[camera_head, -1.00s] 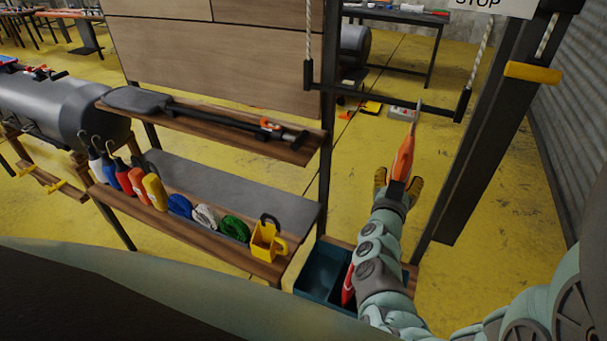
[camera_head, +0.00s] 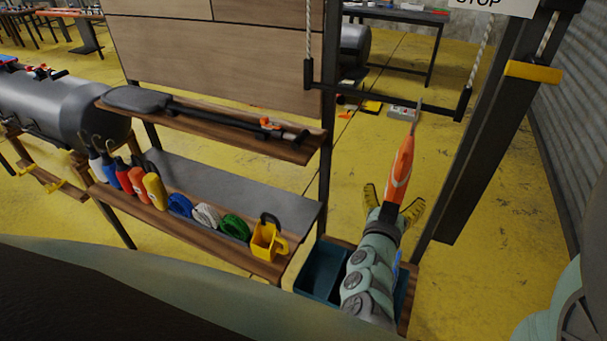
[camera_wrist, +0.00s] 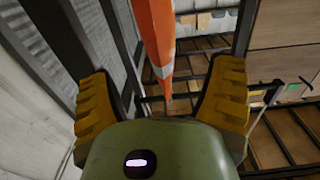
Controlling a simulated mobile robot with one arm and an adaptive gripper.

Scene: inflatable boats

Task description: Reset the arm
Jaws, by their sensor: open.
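My gripper (camera_head: 394,207) is open, with its yellow fingers spread wide on either side of the lower end of an orange tool (camera_head: 402,165). The tool has a grey hook at its top, which meets the black hanging bar (camera_head: 440,110). In the wrist view, the orange tool (camera_wrist: 157,38) runs between the two yellow fingers with visible gaps on both sides. Whether its lower end touches my gripper is hidden.
A teal bin (camera_head: 320,268) lies below my arm. A dark post (camera_head: 480,130) stands at right.

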